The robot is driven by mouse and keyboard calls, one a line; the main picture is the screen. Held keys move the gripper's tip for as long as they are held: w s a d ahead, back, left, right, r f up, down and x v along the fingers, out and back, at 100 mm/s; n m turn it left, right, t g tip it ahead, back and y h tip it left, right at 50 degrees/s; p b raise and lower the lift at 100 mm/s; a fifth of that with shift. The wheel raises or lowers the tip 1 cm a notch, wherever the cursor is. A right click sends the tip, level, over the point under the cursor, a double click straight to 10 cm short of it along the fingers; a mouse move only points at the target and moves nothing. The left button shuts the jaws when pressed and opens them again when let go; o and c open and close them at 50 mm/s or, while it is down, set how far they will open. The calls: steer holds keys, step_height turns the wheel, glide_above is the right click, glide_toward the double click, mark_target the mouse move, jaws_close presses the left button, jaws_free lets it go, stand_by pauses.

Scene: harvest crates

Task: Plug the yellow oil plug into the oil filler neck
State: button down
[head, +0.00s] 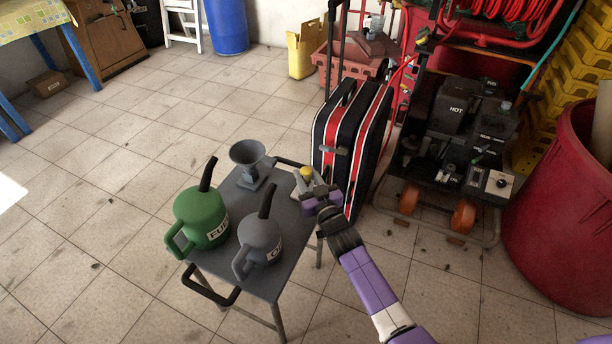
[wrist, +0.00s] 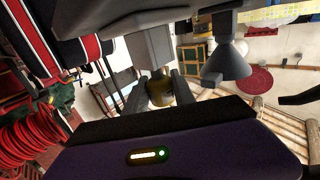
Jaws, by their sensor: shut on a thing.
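The yellow oil plug (head: 306,173) is between the fingers of my gripper (head: 307,181), above the right edge of the small grey table. In the wrist view the plug (wrist: 158,90) shows dull yellow between the two dark fingers (wrist: 161,92), which are shut on it. A pale grey block (wrist: 150,44) shows right beside the plug in that view; I cannot tell whether they touch. A dark engine unit (head: 455,125) marked HOT stands on a wheeled frame to the right. I cannot clearly pick out the oil filler neck on it.
The grey table (head: 235,205) holds a green can (head: 203,218), a grey can (head: 262,242) and a grey funnel (head: 248,160). A striped suitcase (head: 350,140) stands behind my gripper, between table and engine. A red bin (head: 565,210) is far right. Open floor lies in front of the engine.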

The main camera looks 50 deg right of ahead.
steer(key=shift+r, duration=0.15)
step_height(320, 180, up, 20)
steer(key=p, duration=1.6)
steer(key=shift+p, duration=0.35)
steer(key=shift+r+p, duration=2.6)
steer(key=shift+p, duration=0.1)
